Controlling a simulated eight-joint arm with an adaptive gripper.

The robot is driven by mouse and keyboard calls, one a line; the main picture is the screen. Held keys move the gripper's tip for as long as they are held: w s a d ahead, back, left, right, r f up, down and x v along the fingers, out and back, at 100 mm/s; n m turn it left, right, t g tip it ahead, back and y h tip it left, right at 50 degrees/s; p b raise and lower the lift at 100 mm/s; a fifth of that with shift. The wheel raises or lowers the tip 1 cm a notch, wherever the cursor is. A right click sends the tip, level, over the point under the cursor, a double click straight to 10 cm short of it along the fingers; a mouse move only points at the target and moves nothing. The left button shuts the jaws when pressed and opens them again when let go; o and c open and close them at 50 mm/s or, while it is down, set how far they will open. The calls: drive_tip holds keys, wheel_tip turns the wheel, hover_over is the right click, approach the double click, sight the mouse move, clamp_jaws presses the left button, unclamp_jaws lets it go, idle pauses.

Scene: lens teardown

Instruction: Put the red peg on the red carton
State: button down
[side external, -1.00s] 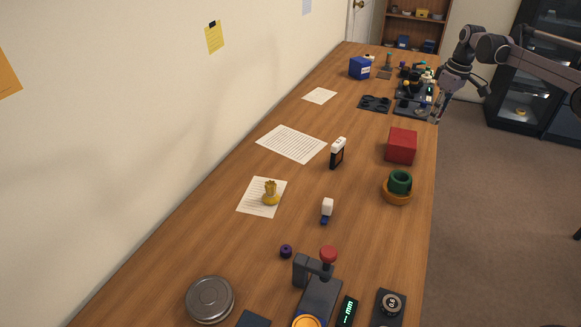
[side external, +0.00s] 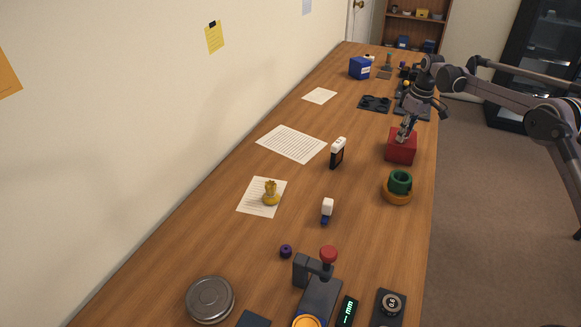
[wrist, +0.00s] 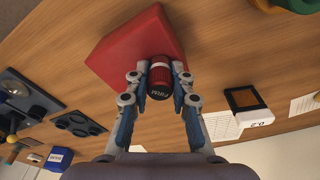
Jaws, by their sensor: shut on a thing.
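The red carton (side external: 401,151) stands near the right edge of the bench in the side view. It also fills the upper left middle of the wrist view (wrist: 125,48). My gripper (side external: 401,137) is at the carton's top in the side view. In the wrist view my gripper (wrist: 160,78) is shut on the red peg (wrist: 159,72), a ribbed red cylinder with a dark end marked "FIRM". The peg overlaps the carton's edge in the wrist view. I cannot tell whether the peg touches the carton. The peg is too small to make out in the side view.
A green ring in an orange dish (side external: 397,190) stands just in front of the carton. A black-and-white block (side external: 338,153) stands to its left.

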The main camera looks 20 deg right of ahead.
drive_tip(key=shift+f, duration=0.15)
drive_tip(key=c, duration=1.2)
unclamp_jaws()
drive_tip(key=shift+o, duration=0.2)
wheel_tip(320, 180, up, 12)
drive_tip(key=s, duration=0.1)
drive_tip(key=s+a+r+t, duration=0.1)
drive_tip(key=s+a+r, duration=0.4)
drive_tip(key=s+r, duration=0.15)
drive_tip(key=s+a+m+t, duration=0.15)
drive_tip(key=s+a, duration=0.25)
drive_tip(key=s, duration=0.5)
drive_tip(key=s+a+m+t, duration=0.15)
drive_tip(key=s+a, duration=0.25)
drive_tip(key=s, duration=0.5)
drive_tip(key=s+a+f+t, duration=0.1)
drive_tip(key=s+a+f, duration=0.2)
drive_tip(key=s+f, duration=0.5)
drive_tip(key=shift+s+m+t, duration=0.3)
drive_tip(key=shift+s+t, duration=0.1)
drive_tip(key=shift+s, duration=0.8)
